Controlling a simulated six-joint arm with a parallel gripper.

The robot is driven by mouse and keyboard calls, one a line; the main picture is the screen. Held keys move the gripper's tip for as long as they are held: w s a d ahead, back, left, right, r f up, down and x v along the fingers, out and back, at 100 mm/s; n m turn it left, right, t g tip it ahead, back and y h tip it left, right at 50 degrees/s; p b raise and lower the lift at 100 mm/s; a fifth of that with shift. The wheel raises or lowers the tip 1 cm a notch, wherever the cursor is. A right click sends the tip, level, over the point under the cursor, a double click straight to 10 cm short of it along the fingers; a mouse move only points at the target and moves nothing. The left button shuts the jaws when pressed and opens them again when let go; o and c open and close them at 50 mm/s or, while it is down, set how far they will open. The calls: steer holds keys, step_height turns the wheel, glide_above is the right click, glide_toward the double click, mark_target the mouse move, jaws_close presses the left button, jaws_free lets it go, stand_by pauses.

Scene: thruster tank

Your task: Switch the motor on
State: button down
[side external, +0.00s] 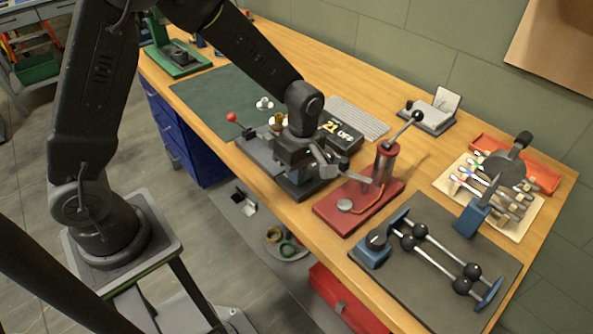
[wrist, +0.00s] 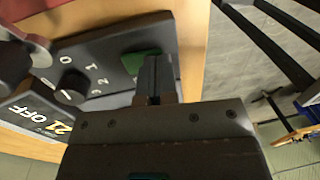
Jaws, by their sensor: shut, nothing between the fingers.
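The motor's control box (wrist: 112,50) is dark, with a numbered dial (wrist: 72,85) and a green switch (wrist: 140,62) near one edge. A display reading "21 OFF" (wrist: 45,115) stands beside the dial; it also shows in the side view (side external: 341,138). My gripper (wrist: 154,62) is shut and empty. Its fingertips are over or right beside the green switch and hide part of it; I cannot tell if they touch. In the side view my gripper (side external: 294,168) is low over the box, whose switch is hidden there.
A red base with a cylinder and lever (side external: 385,160) stands close at the right of my gripper. A mat with black-balled rods (side external: 440,285) lies further right. The green mat (side external: 215,100) has free room.

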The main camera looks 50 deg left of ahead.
steer(key=shift+s+f, duration=0.1)
steer(key=shift+f, duration=0.2)
steer(key=shift+w+r, duration=0.35)
steer(key=shift+w, duration=0.45)
step_height(320, 180, up, 14)
steer(key=s, duration=0.1)
steer(key=shift+s, duration=0.4)
